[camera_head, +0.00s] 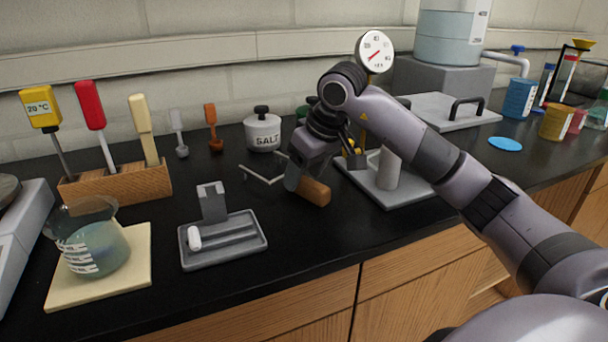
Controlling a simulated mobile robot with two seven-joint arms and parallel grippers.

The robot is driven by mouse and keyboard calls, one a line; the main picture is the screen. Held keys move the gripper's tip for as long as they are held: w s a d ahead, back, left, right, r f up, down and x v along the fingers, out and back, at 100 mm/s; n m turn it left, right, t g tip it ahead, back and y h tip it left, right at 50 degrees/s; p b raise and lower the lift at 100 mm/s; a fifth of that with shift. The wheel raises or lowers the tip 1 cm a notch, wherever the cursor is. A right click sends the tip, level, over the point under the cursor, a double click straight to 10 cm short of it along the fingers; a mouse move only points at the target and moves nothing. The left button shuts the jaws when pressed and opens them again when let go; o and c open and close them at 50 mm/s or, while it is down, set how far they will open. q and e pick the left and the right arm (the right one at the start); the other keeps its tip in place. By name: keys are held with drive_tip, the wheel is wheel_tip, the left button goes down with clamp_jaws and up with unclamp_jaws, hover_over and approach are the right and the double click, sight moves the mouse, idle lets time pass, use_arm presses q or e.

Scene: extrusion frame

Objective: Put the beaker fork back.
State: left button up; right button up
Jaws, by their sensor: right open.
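The beaker fork lies on the black counter near the middle, with a wooden handle (315,192) and thin metal prongs (262,177) that reach left. My right gripper (296,180) is open and points down at the fork, where the handle meets the metal. One finger hides part of that joint, and I cannot tell if the fingers touch it. A grey tray (250,244) with an upright notched post (212,202) stands to the left, with a small white piece (194,238) in it. A beaker of liquid (92,245) stands on a cream pad (130,270). My left gripper is not in view.
A wooden block (118,190) with several coloured-handled tools stands at the left. A salt jar (263,132) is behind the fork. A grey stand (390,180) is close right of the gripper. Bare counter lies between the tray and the fork.

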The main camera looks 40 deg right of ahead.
drive_tip(key=v, duration=1.1)
